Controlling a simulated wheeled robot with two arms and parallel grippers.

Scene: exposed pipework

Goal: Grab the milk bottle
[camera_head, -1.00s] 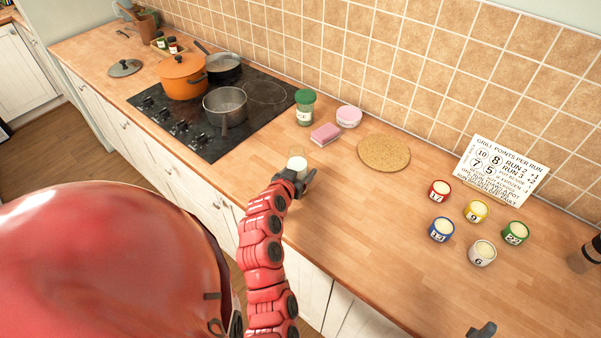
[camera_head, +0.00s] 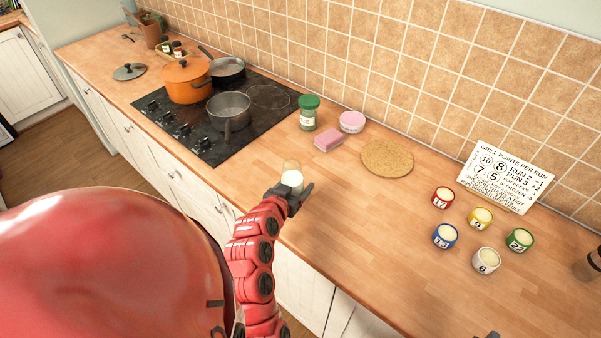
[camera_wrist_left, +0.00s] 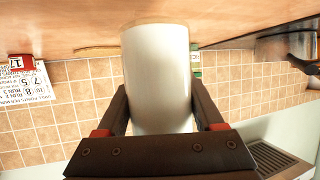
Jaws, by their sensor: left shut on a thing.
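The milk bottle (camera_head: 291,179) is a clear glass container with white milk in it. It is near the counter's front edge in the head view. My left gripper (camera_head: 290,190) is shut on it from the front. In the left wrist view, which is upside down, the bottle (camera_wrist_left: 157,75) fills the space between the two dark fingers of the left gripper (camera_wrist_left: 160,115). I cannot tell whether its base touches the counter. A small dark tip, likely my right gripper (camera_head: 489,335), shows at the bottom edge of the head view; its jaws are cut off.
The hob (camera_head: 222,119) with pots is at left. Several numbered cups (camera_head: 445,236) and a sign (camera_head: 505,176) are at right.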

